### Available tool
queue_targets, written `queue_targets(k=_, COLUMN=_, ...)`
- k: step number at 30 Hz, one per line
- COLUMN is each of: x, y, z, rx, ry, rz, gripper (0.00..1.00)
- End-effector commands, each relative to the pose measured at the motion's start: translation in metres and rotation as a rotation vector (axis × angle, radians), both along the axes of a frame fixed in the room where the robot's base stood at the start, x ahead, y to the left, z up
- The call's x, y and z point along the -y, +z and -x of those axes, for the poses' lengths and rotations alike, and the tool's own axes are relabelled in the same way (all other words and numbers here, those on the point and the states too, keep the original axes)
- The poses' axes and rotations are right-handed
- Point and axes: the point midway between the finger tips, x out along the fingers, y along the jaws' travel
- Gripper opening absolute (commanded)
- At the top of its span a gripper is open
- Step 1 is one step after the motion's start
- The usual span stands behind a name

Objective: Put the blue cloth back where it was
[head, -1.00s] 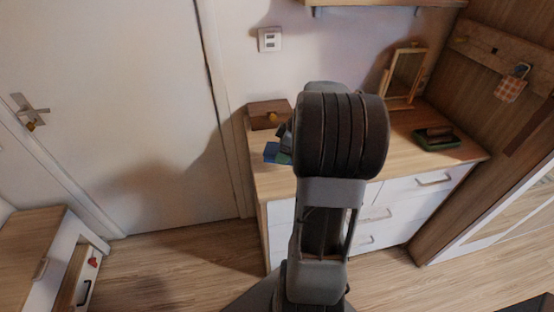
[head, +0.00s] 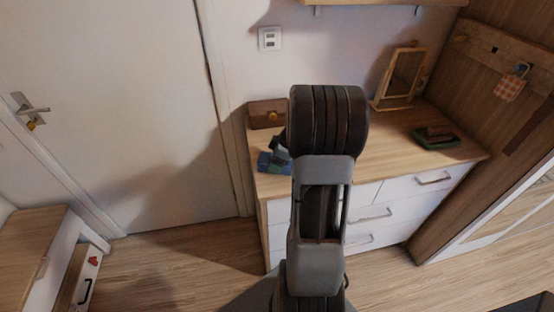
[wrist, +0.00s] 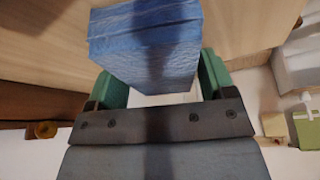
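The blue cloth (head: 267,161) is a folded block over the left front part of the wooden dresser top (head: 385,150). It also shows large in the wrist view (wrist: 150,45), between the green fingers of my gripper (wrist: 165,85). The fingers lie against its two sides and hold it. In the head view my gripper (head: 279,158) is partly hidden behind my arm. I cannot tell whether the cloth touches the dresser top.
A brown box (head: 262,108) with a round knob stands at the dresser's back left. A framed mirror (head: 402,76) and a green tray (head: 447,143) with brown items are to the right. A low cabinet with an open drawer (head: 83,278) stands at the lower left.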

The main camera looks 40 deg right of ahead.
Motion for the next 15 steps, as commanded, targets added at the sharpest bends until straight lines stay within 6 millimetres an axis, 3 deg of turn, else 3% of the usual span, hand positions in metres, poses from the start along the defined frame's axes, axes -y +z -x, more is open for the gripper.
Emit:
queue_targets(k=6, x=0.0000, y=0.0001, z=0.0001, rx=-0.001, ry=0.000, rz=-0.001, gripper=0.97)
queue_targets(k=15, x=0.0009, y=0.0036, z=0.0007, rx=0.001, ry=0.000, rz=0.000, gripper=0.97)
